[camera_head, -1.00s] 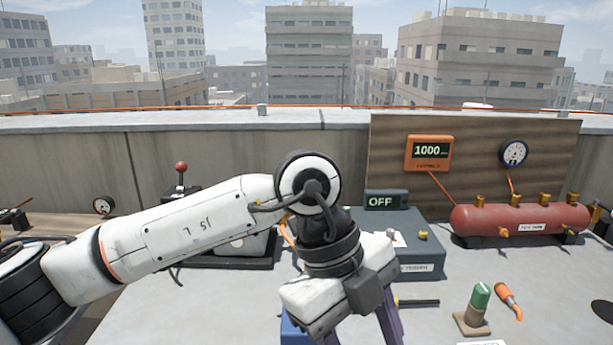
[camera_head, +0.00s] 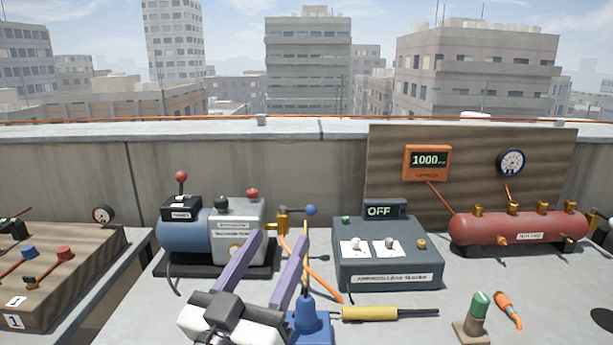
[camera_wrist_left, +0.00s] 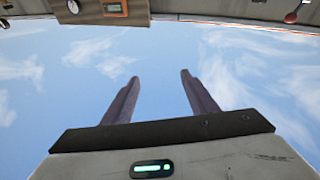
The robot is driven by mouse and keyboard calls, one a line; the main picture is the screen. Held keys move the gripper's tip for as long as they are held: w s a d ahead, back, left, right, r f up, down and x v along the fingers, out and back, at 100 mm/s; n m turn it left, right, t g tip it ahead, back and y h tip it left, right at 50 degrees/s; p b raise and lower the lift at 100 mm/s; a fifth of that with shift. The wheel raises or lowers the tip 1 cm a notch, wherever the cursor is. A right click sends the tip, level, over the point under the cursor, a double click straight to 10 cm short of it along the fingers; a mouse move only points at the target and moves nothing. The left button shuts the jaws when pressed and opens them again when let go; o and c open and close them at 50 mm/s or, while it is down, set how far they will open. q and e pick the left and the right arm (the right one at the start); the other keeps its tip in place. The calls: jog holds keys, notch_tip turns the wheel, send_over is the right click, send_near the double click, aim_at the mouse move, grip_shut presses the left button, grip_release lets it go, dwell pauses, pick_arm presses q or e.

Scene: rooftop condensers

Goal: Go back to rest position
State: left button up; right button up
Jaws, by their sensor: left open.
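My left gripper (camera_head: 272,244) is in the lower middle of the head view, its two purple fingers pointing up and away from me. The fingers are spread and nothing is between them. In the left wrist view the same fingers (camera_wrist_left: 157,82) stand apart against the sky, empty. The fingers overlap the front of the vacuum pump (camera_head: 240,222) in the picture; I cannot tell how far apart they are in depth. My right gripper is not in view.
The grey leak detector box (camera_head: 388,272) reads OFF. A yellow-handled probe (camera_head: 370,313), a blue bottle (camera_head: 309,322), a green-capped item (camera_head: 480,306) and an orange torch (camera_head: 508,311) are on the table. A red tank (camera_head: 520,230) is at right, a wooden board (camera_head: 62,268) at left.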

pick_arm(q)
jog(key=s+a+f+n+g+y, duration=0.1)
jog(key=s+a+f+g+y, duration=0.2)
jog(key=f, duration=0.4)
jog(key=s+a+f+n+g+y, duration=0.1)
jog(key=s+a+f+g, duration=0.1)
jog(key=a+f, duration=0.45)
jog(key=s+a+f+n+g+y, duration=0.1)
jog(key=s+a+f+g+y, duration=0.15)
jog(key=f, duration=0.65)
jog(key=s+a+f+m+g, duration=0.1)
jog(key=s+a+f+g, duration=0.25)
jog(key=s+f, duration=0.45)
jog(key=s+a+f+m+g, duration=0.15)
jog(key=s+f+g, duration=0.3)
jog(key=s, duration=0.75)
jog(key=w+d+f+t+h, duration=0.1)
jog(key=w+d+f+t, duration=0.1)
jog(key=f, duration=0.3)
jog(key=w+d+f+t+h, duration=0.1)
jog(key=w+d+f+t, duration=0.1)
jog(key=f, duration=0.4)
jog(key=shift+d, duration=0.8)
jog(key=shift+w+r, duration=0.1)
